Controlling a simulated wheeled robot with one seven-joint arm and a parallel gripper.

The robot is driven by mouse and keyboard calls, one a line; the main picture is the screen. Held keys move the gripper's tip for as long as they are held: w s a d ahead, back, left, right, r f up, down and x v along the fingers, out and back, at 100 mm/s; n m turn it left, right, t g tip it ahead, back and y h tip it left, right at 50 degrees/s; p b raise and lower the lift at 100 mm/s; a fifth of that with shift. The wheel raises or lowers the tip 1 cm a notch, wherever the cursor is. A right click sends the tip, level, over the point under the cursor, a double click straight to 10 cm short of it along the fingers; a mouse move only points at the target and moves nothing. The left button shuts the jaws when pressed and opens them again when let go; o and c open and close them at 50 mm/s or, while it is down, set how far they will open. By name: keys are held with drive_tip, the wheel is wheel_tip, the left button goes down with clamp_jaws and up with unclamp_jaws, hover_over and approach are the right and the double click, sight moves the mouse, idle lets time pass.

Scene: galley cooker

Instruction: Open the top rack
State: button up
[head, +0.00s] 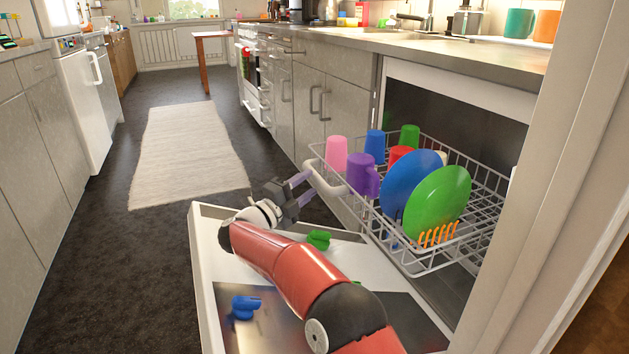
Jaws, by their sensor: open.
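The top rack (474,243) is a wire basket that stands partly out of the dishwasher on the right. It holds a pink cup (336,153), a purple mug (361,174), a blue plate (408,185), a green plate (436,203) and several other cups. A pale handle (327,176) runs along its front edge. My gripper (310,182) is open and empty, just left of the handle. Its purple fingers point toward the handle; whether they touch it I cannot tell.
The dishwasher door (203,262) is folded down beneath my arm, with blue (245,307) and green (318,239) parts on its inner face. Cabinets and a counter (460,60) run along the right. The floor with a pale rug (187,150) is clear on the left.

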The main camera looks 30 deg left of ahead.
drive_tip(key=v, duration=0.3)
drive_tip(key=shift+s+a+f, duration=0.1)
drive_tip(key=shift+s+f, duration=0.05)
drive_tip(key=shift+s, duration=0.2)
